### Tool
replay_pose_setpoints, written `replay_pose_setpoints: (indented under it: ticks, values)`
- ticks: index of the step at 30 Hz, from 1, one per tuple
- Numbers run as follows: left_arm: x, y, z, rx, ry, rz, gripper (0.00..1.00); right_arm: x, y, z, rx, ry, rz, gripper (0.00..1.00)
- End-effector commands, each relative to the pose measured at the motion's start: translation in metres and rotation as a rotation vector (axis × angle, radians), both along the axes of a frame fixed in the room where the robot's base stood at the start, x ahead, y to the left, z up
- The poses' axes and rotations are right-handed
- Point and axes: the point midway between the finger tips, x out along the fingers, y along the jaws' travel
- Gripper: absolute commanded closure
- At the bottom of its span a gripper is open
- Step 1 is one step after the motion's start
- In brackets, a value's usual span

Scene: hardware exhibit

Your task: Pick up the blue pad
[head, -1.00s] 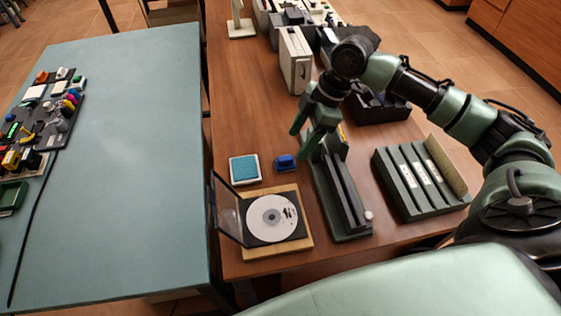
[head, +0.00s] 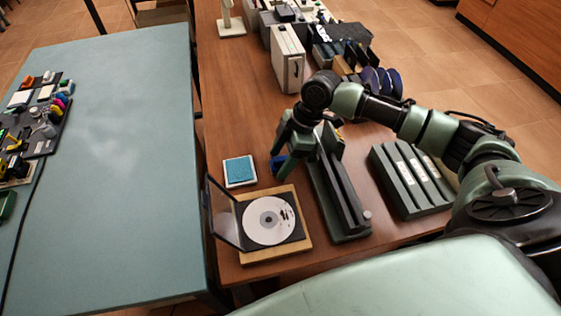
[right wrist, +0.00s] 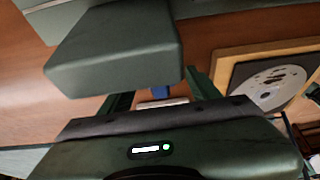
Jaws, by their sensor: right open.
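A flat light-blue square pad (head: 239,170) lies in a white frame on the brown table, left of the gripper. No object is seen held. I cannot tell the gripper's height above the block. My left gripper is not in view.
A disc in an open case (head: 268,221) on a wooden base lies in front of the pad. A dark slotted holder (head: 338,190) stands close right of the gripper. A grey-green ribbed rack (head: 410,180) is farther right. A teal table (head: 110,170) is at left.

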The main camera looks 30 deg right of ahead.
Motion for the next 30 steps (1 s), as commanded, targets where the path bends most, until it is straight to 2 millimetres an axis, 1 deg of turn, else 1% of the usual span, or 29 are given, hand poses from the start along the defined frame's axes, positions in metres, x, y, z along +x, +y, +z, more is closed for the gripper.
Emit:
replay_pose_setpoints:
  ticks: [2,5,6,9,17,22,26,29,30]
  values:
    - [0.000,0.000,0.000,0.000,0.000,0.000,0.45,0.000,0.000,0.000,0.000,0.000,0.000,0.38]
    - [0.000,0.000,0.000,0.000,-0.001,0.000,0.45,0.000,0.000,0.000,0.000,0.000,0.000,0.63]
    - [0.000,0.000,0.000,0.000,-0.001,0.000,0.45,0.000,0.000,0.000,0.000,0.000,0.000,0.74]
    - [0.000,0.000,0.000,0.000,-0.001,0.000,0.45,0.000,0.000,0.000,0.000,0.000,0.000,1.00]
    - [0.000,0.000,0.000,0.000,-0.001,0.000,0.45,0.000,0.000,0.001,0.000,-0.001,0.000,1.00]
    - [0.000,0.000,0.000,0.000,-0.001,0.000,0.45,0.001,-0.001,0.010,0.000,-0.002,-0.001,1.00]
    - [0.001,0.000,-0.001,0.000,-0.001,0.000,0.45,0.001,-0.001,0.028,0.000,-0.005,-0.001,1.00]
    - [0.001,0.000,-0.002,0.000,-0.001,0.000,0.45,0.002,-0.001,0.050,-0.001,-0.006,0.000,1.00]
    - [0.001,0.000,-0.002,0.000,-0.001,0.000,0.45,0.002,-0.001,0.061,0.000,-0.008,0.000,1.00]
